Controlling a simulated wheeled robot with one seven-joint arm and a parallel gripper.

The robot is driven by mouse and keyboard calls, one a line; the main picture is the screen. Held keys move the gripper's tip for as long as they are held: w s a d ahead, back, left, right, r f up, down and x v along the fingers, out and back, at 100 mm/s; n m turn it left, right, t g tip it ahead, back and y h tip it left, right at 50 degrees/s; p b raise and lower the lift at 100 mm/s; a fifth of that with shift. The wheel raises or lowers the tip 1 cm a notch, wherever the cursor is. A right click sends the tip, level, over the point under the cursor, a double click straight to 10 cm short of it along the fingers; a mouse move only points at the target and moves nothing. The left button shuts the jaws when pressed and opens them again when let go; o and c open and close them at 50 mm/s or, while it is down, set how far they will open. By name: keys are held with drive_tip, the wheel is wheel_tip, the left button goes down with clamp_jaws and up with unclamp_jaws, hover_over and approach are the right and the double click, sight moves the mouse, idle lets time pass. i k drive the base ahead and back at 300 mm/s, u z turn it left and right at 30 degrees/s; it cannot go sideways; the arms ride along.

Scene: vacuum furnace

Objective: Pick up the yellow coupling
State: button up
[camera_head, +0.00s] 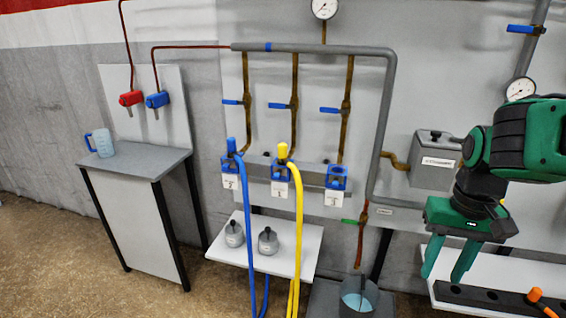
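The yellow coupling (282,151) is at the top of the yellow hose (298,215). It stands upright at the middle blue holder (280,170), above the tag that seems to read 1. The hose bends over beside it and hangs down past the small white shelf. My gripper (443,278) is at the right, well apart from the coupling, with its two green fingers pointing down. The fingers are spread with nothing visible between them.
A blue coupling (231,146) with a blue hose stands in the left holder. The right blue holder (336,178) looks empty. Pipes and blue valve handles (279,105) are above. A grey box (434,160) and a black rack (480,296) with an orange-ended item (535,295) are at right.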

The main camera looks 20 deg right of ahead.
sight(282, 147)
drive_tip(key=k, duration=1.3)
drive_tip(key=u, duration=0.45)
drive_tip(key=i, duration=2.25)
drive_tip(key=z, duration=0.7)
drive_tip(key=i, duration=0.35)
drive_tip(key=z, duration=0.15)
